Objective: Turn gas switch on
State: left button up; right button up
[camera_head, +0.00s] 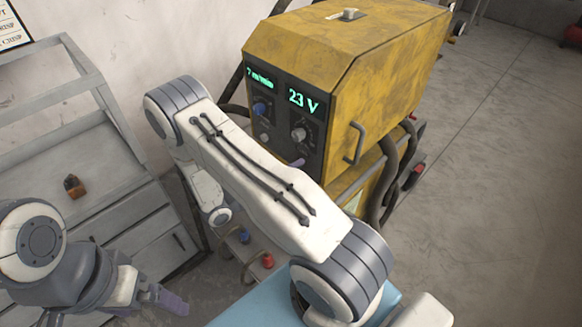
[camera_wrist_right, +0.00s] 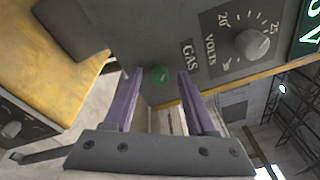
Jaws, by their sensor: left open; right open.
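The yellow welding machine (camera_head: 345,45) has a dark front panel with green readouts, one showing 23 V. In the head view my right arm hides the switch, and only a purple fingertip shows at the panel's lower edge. My left gripper (camera_head: 165,299) is open and empty at the lower left, away from the machine.
A volts knob (camera_wrist_right: 252,43) is close to the right gripper's fingers. Thick hoses (camera_head: 390,175) hang at the machine's right side. A grey shelf cart (camera_head: 95,165) stands at the left. The floor at the right is clear.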

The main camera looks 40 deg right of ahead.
grip_shut()
